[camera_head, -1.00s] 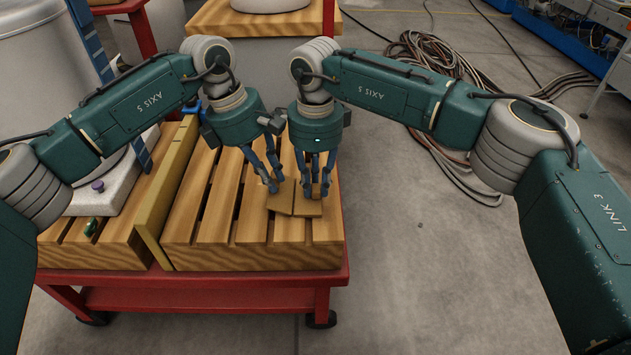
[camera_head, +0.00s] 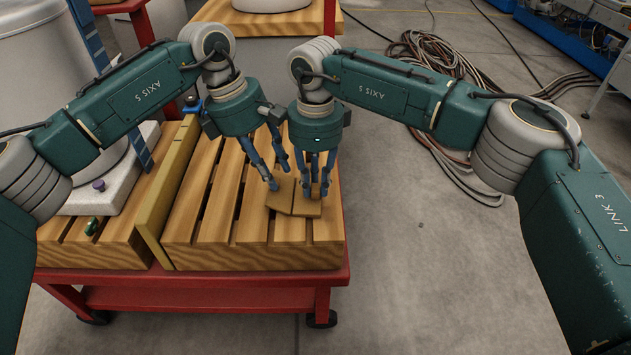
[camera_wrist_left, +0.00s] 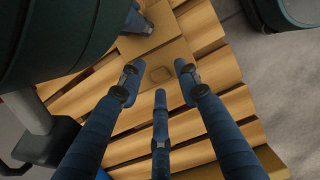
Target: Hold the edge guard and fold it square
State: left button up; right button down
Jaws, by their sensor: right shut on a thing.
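The edge guard (camera_head: 281,199) is a flat brown piece with a crease between two panels. It lies on the slatted wooden pallet near its front right corner, the left panel slightly angled to the right one. My right gripper (camera_head: 320,190) is shut on the edge guard at its right panel, fingers pointing down. My left gripper (camera_head: 276,181) is open, its fingertips over the left panel. In the left wrist view its fingers (camera_wrist_left: 160,82) are spread above the guard (camera_wrist_left: 156,58), which has a rounded mark. Whether they touch it I cannot tell.
The pallet (camera_head: 200,207) rests on a red cart (camera_head: 190,299). An upright yellowish board (camera_head: 166,195) divides it from a left section with a white tank base (camera_head: 110,188). Cables (camera_head: 440,60) lie on the floor to the right.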

pick_arm(q)
jog(key=shift+v, duration=2.25)
jog(key=shift+a, duration=0.1)
